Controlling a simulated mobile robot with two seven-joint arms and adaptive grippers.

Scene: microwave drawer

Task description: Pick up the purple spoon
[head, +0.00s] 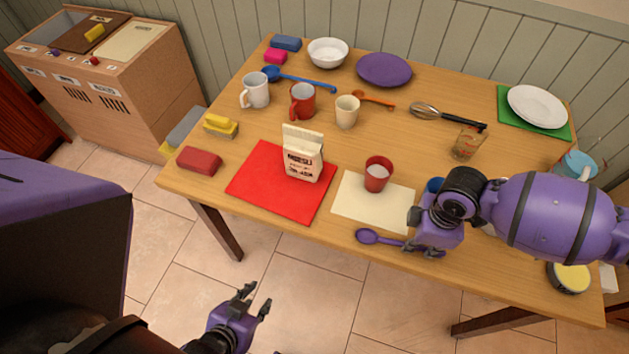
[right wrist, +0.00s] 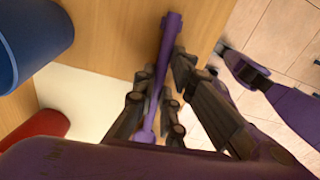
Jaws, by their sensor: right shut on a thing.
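The purple spoon (head: 368,236) lies along the front edge of the table, its bowl to the left and its handle running right. My right gripper (head: 424,248) is at the handle, which passes between its fingers. In the right wrist view the spoon (right wrist: 169,45) runs between the two fingers (right wrist: 158,100), which are shut on it. Part of the handle is hidden by the fingers. I cannot tell whether the spoon is clear of the tabletop. My left gripper (head: 254,300) is open and empty, low in front of the table.
A cream mat (head: 350,214) with a red cup (head: 378,174) lies just behind the spoon. A blue cup (head: 434,186) is close to my right gripper. A paper bag (head: 302,155) stands on a red mat (head: 262,190). Mugs and dishes fill the back.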

